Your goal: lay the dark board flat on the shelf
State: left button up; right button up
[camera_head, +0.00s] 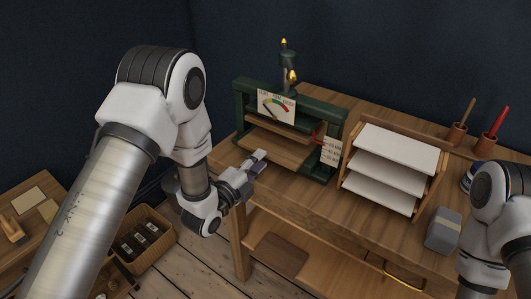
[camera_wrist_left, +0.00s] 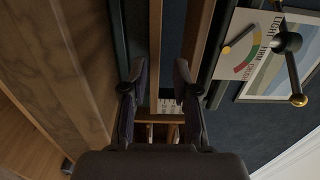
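A dark brown board (camera_head: 281,254) lies flat on the lower shelf (camera_head: 335,277) of the wooden bench, towards its left end. My left gripper (camera_head: 259,160) is well above it, at the front left of a green-framed press (camera_head: 242,112). In the left wrist view my left gripper's two fingers (camera_wrist_left: 160,85) are apart, pointing between the press's wooden plates, and I see nothing gripped. The dark board does not show clearly in the left wrist view. My right arm stands at the right edge of the head view; its gripper is out of frame.
A rack with white trays (camera_head: 390,179) stands right of the press. A grey block (camera_head: 443,231) sits near the bench front, by my right arm. A wicker basket (camera_head: 147,252) is on the floor at left. The lower shelf right of the board looks clear.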

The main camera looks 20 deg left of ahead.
aim_at(278, 144)
pick_arm(q)
jog(key=shift+x, duration=1.25)
jog(key=shift+s, duration=0.1)
jog(key=shift+c, duration=0.3)
